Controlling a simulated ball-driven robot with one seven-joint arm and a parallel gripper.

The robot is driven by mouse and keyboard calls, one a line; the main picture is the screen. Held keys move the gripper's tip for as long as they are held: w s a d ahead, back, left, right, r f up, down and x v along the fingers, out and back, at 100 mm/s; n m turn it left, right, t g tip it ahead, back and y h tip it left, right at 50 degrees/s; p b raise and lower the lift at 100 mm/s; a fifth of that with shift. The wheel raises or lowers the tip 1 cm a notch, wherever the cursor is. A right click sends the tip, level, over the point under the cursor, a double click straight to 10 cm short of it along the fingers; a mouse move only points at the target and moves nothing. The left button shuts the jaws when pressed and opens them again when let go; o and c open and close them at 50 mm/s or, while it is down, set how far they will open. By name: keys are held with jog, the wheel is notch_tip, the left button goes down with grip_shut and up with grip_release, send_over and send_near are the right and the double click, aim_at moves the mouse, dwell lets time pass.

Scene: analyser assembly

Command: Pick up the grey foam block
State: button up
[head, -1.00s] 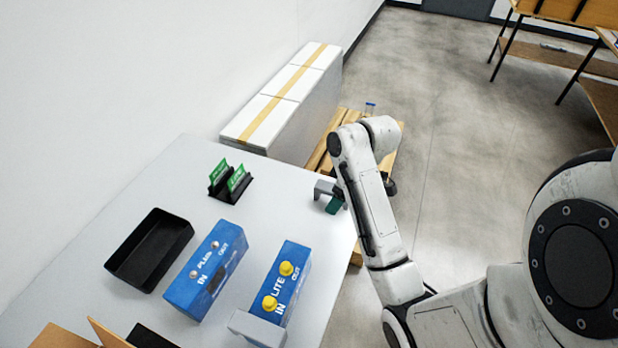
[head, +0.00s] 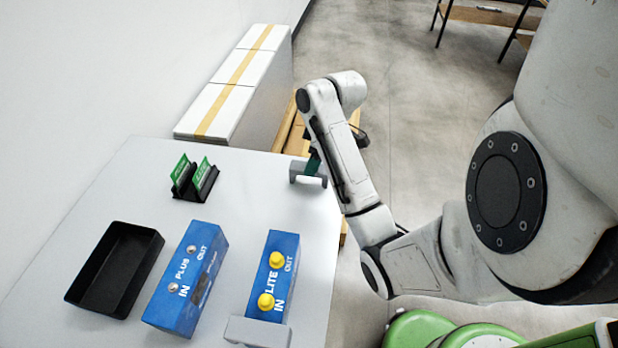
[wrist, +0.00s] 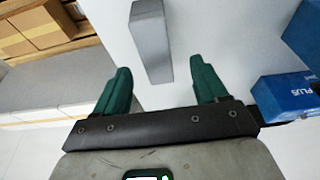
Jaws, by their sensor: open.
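The grey foam block (head: 299,171) is at the far right edge of the white table in the head view, partly hidden by my gripper. In the wrist view the grey block (wrist: 150,45) stands on the white surface, just ahead of the fingertips and between their lines. My gripper (wrist: 159,67) has two green fingers spread apart, with nothing between them. In the head view my gripper (head: 313,164) is beside the block at its right side; I cannot tell whether they touch.
A blue PLUS box (head: 187,280), a blue LITE box (head: 273,275) with yellow knobs, a black tray (head: 115,268) and a black holder with green cards (head: 195,180) stand on the table (head: 120,190). Another light grey block (head: 257,332) lies at the front. White boxes (head: 232,85) stand behind.

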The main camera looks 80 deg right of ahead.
aim_at(296, 167)
jog(key=shift+b+x, duration=1.95)
jog(key=shift+x, duration=0.7)
jog(key=shift+d, duration=0.2)
jog(key=shift+c, duration=0.3)
jog(key=c, duration=1)
jog(key=shift+r, duration=0.2)
